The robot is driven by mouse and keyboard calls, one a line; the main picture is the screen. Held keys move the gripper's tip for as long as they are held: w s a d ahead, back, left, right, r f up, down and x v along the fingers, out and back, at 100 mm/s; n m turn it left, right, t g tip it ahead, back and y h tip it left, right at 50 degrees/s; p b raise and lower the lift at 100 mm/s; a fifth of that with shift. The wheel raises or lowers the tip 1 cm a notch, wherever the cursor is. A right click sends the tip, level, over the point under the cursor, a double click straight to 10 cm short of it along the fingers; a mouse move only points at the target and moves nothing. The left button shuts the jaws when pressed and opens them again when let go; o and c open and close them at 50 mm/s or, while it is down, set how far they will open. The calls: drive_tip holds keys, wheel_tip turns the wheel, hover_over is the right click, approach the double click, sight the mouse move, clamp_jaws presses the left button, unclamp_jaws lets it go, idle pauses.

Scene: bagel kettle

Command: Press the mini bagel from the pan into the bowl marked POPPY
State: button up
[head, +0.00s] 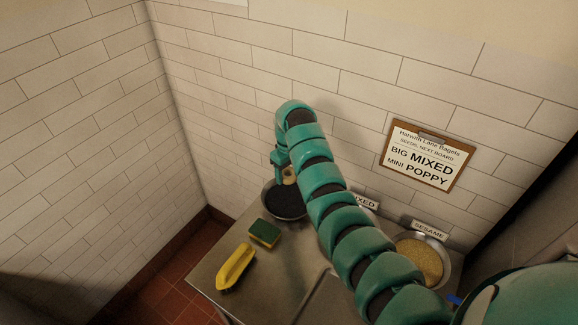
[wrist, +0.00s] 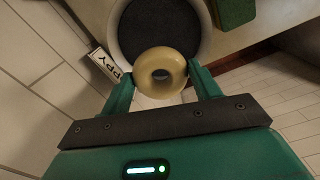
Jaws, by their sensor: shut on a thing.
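The mini bagel (wrist: 160,74) is a pale tan ring, held between the two fingers of my gripper (wrist: 161,88) in the wrist view. It also shows small in the head view (head: 289,175), beneath the end of my arm. The poppy bowl (head: 284,203) is a metal bowl full of black seeds at the left end of the counter. In the wrist view the bowl (wrist: 117,48) lies beyond the bagel, with a label ending "PPY" beside it. The bagel overlaps the bowl's near edge in that view; I cannot tell its height above the seeds. No pan is in view.
A sesame bowl (head: 422,259) stands to the right; a bowl by the MIXED label (head: 363,202) is mostly hidden by my arm. A green and yellow sponge (head: 264,232) and a yellow object (head: 235,267) lie near the counter's left edge. A wall board (head: 428,155) reads "BIG MIXED, MINI POPPY".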

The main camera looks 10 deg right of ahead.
drive_tip(key=b, duration=0.4)
approach(289, 199)
drive_tip(key=shift+s+f, duration=0.1)
drive_tip(key=shift+f, duration=2.8)
drive_tip(key=shift+f, duration=0.35)
drive_tip(key=shift+r+p, duration=0.8)
drive_tip(key=shift+r, duration=4.2)
